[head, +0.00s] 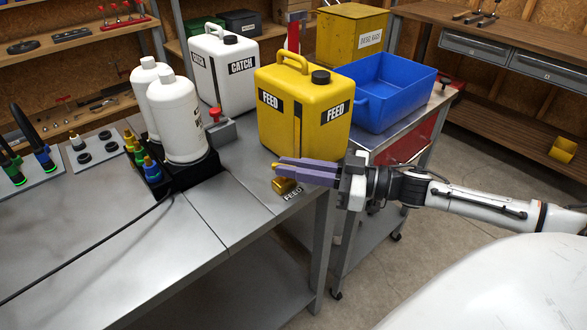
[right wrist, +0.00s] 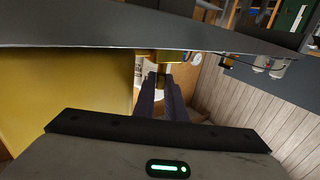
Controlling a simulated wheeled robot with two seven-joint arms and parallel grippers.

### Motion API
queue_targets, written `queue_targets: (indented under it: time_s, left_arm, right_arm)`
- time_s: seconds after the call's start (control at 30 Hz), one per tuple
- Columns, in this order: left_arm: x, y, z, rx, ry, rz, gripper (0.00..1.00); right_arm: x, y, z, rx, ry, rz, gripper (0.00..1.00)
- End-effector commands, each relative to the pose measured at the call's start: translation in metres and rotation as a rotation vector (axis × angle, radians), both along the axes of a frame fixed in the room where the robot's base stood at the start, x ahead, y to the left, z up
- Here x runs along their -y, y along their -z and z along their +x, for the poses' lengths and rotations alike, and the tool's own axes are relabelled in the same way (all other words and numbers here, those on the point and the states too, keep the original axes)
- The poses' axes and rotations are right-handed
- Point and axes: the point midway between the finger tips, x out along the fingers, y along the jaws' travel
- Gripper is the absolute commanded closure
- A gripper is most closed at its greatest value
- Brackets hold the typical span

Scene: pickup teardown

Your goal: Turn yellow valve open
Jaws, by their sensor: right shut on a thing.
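The valve's exact turn angle is hard to tell. My left gripper is out of view.
A yellow FEED can (head: 303,115) stands just behind my right gripper. A white CATCH can (head: 222,72), white bottles (head: 180,120) and a red-topped button box (head: 218,130) stand further left. A blue bin (head: 393,95) is on the right. The front left bench top is mostly clear, with a black cable.

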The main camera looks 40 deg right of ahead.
Motion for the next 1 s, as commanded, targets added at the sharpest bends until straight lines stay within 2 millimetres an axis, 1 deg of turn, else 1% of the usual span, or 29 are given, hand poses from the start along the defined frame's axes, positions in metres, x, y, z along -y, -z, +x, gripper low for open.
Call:
queue_targets:
  time_s: [0.1, 0.4, 0.43, 0.5, 1.0]
  left_arm:
    - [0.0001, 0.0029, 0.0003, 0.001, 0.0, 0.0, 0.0]
    - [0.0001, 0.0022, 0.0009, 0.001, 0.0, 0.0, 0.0]
    - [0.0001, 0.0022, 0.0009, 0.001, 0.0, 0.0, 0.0]
    - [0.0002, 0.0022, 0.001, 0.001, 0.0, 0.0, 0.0]
    - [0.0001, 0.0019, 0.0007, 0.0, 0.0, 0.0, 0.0]
  right_arm:
    - [0.0007, 0.0008, -0.0004, -0.001, -0.038, -0.001, 1.0]
    - [0.0006, 0.0002, -0.0006, -0.002, -0.041, 0.001, 1.0]
    - [0.0006, 0.0002, -0.0006, -0.002, -0.041, 0.001, 0.84]
    - [0.0009, 0.0002, -0.0005, -0.002, -0.039, 0.001, 0.72]
    - [0.0055, -0.0016, 0.0022, 0.0, -0.029, -0.001, 0.72]
